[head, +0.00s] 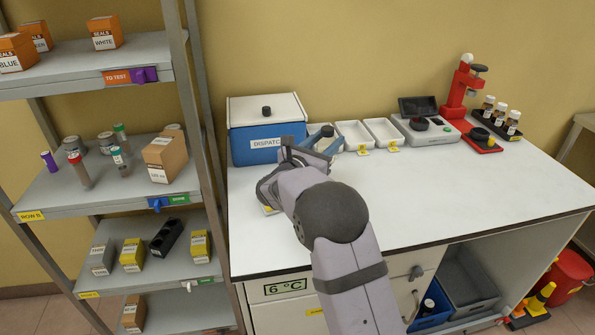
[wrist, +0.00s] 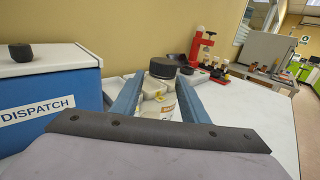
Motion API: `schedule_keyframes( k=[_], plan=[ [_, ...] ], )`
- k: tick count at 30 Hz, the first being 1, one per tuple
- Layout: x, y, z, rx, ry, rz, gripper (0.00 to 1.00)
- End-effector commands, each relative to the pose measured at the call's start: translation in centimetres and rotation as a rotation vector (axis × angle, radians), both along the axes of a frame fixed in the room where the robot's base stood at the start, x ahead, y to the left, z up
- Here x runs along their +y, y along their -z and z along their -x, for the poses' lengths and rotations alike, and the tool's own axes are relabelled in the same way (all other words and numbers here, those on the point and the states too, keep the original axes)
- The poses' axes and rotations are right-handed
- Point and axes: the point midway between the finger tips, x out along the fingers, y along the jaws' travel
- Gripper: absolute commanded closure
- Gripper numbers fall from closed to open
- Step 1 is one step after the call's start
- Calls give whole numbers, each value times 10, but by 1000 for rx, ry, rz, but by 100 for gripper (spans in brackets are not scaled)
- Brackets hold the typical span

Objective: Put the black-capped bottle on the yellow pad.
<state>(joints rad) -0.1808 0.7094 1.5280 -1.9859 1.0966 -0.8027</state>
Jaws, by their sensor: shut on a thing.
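The black-capped bottle (wrist: 160,101) is between the two blue fingers of my gripper (wrist: 160,88) in the wrist view. Its cap is on top and it looks upright; its lower part is hidden behind the gripper's dark bar. In the head view my gripper (head: 316,146) is shut on the bottle, whose black cap (head: 327,130) shows at the fingertips, just right of the dispatch box. A small yellow sliver (head: 268,209) shows on the bench beside my wrist; it may be the yellow pad, mostly hidden by my arm.
The blue dispatch box (head: 262,132) stands left of the gripper. White trays (head: 353,135) with yellow tags, a scale (head: 430,128) and a red press (head: 462,90) line the back. Several brown bottles stand in a rack (head: 497,126). The bench's right front (head: 470,195) is clear.

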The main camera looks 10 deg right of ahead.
Motion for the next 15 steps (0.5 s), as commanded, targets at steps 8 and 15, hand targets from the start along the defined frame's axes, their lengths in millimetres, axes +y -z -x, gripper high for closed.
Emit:
schedule_keyframes(
  k=[8, 15],
  plan=[
    [86, 1, -7, -3, -131, 0, 85],
    [172, -9, -4, -4, -241, 0, 85]
  ],
)
